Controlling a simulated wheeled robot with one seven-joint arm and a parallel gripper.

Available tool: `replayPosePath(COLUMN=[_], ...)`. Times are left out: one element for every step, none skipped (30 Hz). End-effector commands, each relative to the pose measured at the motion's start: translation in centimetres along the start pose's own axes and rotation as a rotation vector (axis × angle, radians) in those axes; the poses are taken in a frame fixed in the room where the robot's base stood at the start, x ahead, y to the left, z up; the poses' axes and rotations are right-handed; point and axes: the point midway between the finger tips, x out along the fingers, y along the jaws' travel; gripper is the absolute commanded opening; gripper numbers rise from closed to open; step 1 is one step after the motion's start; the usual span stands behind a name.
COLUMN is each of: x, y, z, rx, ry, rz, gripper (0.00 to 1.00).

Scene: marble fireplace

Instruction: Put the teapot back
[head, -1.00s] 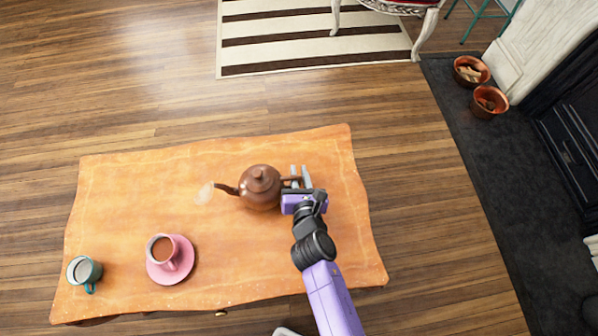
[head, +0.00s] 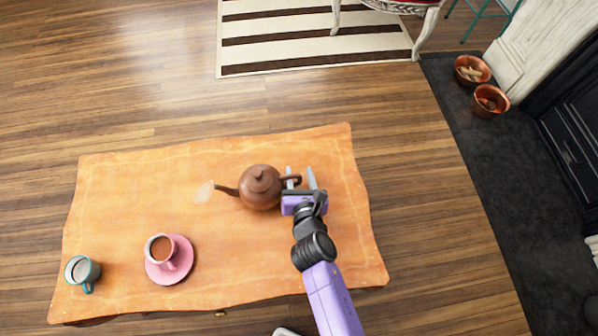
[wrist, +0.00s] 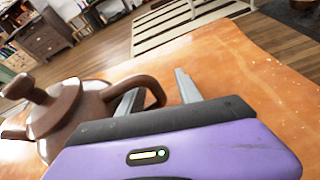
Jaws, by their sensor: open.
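The brown teapot (head: 260,188) stands upright on the orange wooden table (head: 130,200), its spout pointing left and its handle to the right. Steam shows at the spout. My purple gripper (head: 301,177) is at the right side of the teapot, by the handle, with its jaws open and its fingers pointing away from me. I cannot tell whether that finger touches the handle.
A pink cup on a saucer (head: 184,270) and a teal mug (head: 82,271) stand at the table's left front. The table's middle and right front are clear. Two copper pots (head: 471,69) (head: 490,101) stand on the dark hearth at right. A striped rug (head: 310,45) lies behind.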

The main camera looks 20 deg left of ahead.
Motion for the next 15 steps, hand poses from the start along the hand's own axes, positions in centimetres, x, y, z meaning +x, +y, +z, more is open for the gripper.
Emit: replayPosePath(x=[-0.2, -0.4, -0.7, -1.1, -1.5, -2.2, -2.7, -3.2, -3.9, -4.4, -4.9, -5.5, -5.9, -6.3, -6.7], y=[0.0, 0.0, 0.0, 0.1, 0.1, 0.1, 0.1, 0.1, 0.1, 0.1, 0.1, 0.1, 0.1, 0.1, 0.1], z=[0.1, 0.1, 0.1, 0.2, 0.2, 0.2, 0.3, 0.3, 0.3, 0.3, 0.3, 0.4, 0.3, 0.4, 0.3], rx=[0.000, 0.000, 0.001, 0.001, 0.001, 0.001, 0.002, 0.002, 0.002, 0.002, 0.002, 0.003, 0.003, 0.003, 0.003], ry=[-0.001, -0.001, -0.001, -0.001, -0.001, -0.001, -0.001, -0.001, -0.002, -0.002, -0.002, -0.003, -0.003, -0.004, -0.004], rz=[0.001, 0.001, 0.001, 0.001, 0.001, 0.001, 0.002, 0.002, 0.002, 0.002, 0.002, 0.002, 0.002, 0.002, 0.002], gripper=[0.42, 0.42, 0.42, 0.42, 0.42, 0.42, 0.42, 0.42, 0.42, 0.42, 0.42, 0.42, 0.42, 0.42, 0.42])
